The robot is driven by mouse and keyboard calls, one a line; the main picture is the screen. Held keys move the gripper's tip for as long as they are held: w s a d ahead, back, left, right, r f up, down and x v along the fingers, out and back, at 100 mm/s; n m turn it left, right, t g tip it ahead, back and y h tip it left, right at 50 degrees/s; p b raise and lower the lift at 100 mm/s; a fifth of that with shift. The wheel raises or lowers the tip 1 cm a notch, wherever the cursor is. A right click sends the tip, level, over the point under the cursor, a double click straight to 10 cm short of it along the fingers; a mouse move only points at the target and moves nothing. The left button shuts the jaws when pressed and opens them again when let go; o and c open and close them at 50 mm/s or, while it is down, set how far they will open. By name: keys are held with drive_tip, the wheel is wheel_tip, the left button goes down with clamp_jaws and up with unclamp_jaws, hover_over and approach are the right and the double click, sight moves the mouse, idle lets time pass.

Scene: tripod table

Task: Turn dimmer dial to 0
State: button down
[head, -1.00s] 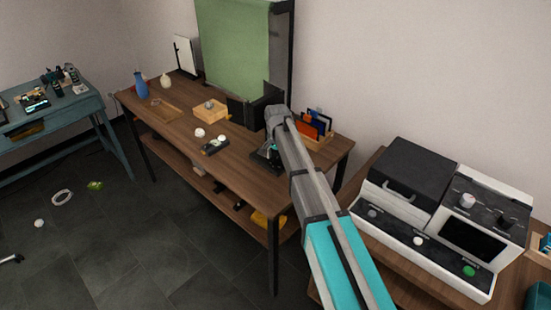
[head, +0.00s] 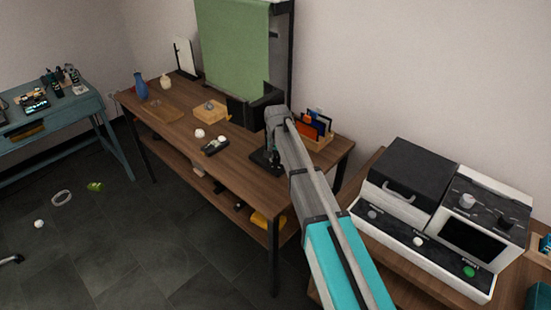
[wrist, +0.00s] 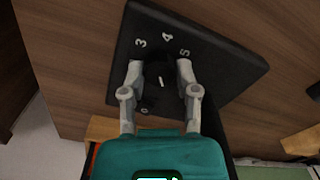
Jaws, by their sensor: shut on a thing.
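The dimmer is a black square plate (wrist: 225,72) with white numbers; 3, 4, 5 and a 0 show in the wrist view. Its dark round dial (wrist: 161,84) sits on the plate and bears a short white mark, which lies roughly along the line toward the 4. My gripper (wrist: 159,70) is shut on the dial, one grey finger on each side. The fingers and the teal gripper body hide part of the plate and its other numbers. In the head view the black plate (head: 259,160) lies on the wooden table, and my arm covers most of the gripper there.
A wooden holder with coloured cards (head: 318,137) stands close to the right of my gripper. A dark box-like panel (head: 243,112) is just behind it. A small dark device (head: 215,147) and white balls lie left on the table (head: 180,125). A machine (head: 440,215) stands at right.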

drive_tip(key=shift+n, duration=1.1)
drive_tip(key=shift+c, duration=1.8)
unclamp_jaws()
